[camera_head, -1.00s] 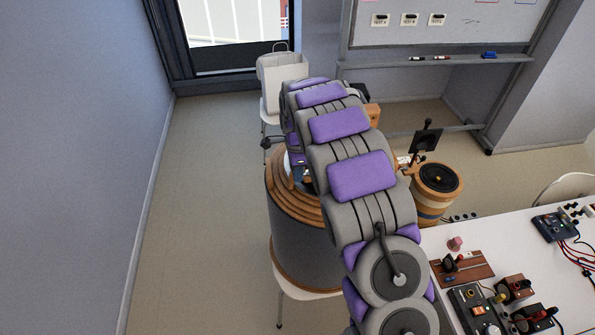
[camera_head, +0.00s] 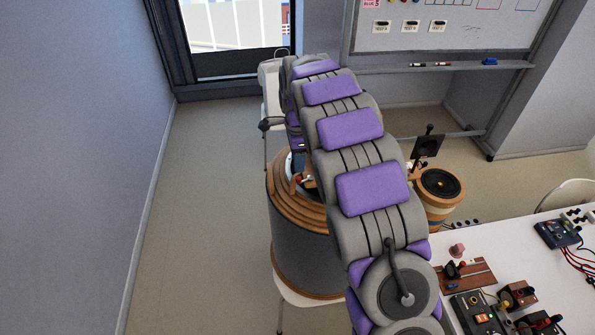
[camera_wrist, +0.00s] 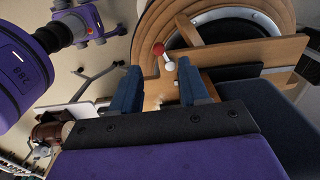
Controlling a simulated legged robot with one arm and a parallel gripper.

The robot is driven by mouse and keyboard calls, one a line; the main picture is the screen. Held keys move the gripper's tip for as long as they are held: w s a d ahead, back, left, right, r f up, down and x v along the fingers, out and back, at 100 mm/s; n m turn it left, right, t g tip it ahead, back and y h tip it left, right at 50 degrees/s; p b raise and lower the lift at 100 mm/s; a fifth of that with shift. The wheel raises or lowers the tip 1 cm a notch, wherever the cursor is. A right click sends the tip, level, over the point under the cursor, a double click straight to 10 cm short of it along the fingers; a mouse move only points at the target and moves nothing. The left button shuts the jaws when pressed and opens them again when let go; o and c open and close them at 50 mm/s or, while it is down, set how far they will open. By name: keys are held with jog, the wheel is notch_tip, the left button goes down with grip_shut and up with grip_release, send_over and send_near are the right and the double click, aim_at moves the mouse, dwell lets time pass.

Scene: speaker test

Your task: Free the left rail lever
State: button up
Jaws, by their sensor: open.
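A small lever with a red ball and a white ball (camera_wrist: 167,64) shows at the top middle of the wrist view, against the wooden rings of a large round drum (camera_wrist: 150,62). I cannot tell whether it is the left rail lever. My gripper (camera_wrist: 160,88) is open, its two blue fingers apart with nothing between them. The lever is just beyond the fingertips, apart from them as far as I can tell. In the head view the drum (camera_head: 305,252) stands left of my arm, which hides part of its top and most of my gripper.
A smaller banded drum (camera_head: 440,205) with a dark top stands right of my arm. A white table (camera_head: 545,275) with switch boxes and a brown board (camera_head: 480,272) is at the lower right. A white chair (camera_head: 272,95) is behind. Floor (camera_head: 200,220) to the left is clear.

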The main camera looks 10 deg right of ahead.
notch_tip(320, 180, up, 10)
jog(key=shift+f, duration=0.2)
dwell(0.5)
jog(key=s+d+f+n+b, duration=0.1)
jog(key=s+f+n+b, duration=0.4)
jog(key=s, duration=1)
jog(key=s+d+f+n+g+b, duration=0.1)
jog(key=s+f+n+b, duration=0.4)
jog(key=s, duration=1)
jog(key=s+d+f+n+b, duration=0.1)
jog(key=s+f+n+b, duration=0.4)
jog(key=s, duration=1.1)
notch_tip(320, 180, down, 3)
jog(key=n, duration=0.2)
jog(key=shift+d+n+g, duration=0.3)
jog(key=shift+n+g, duration=0.1)
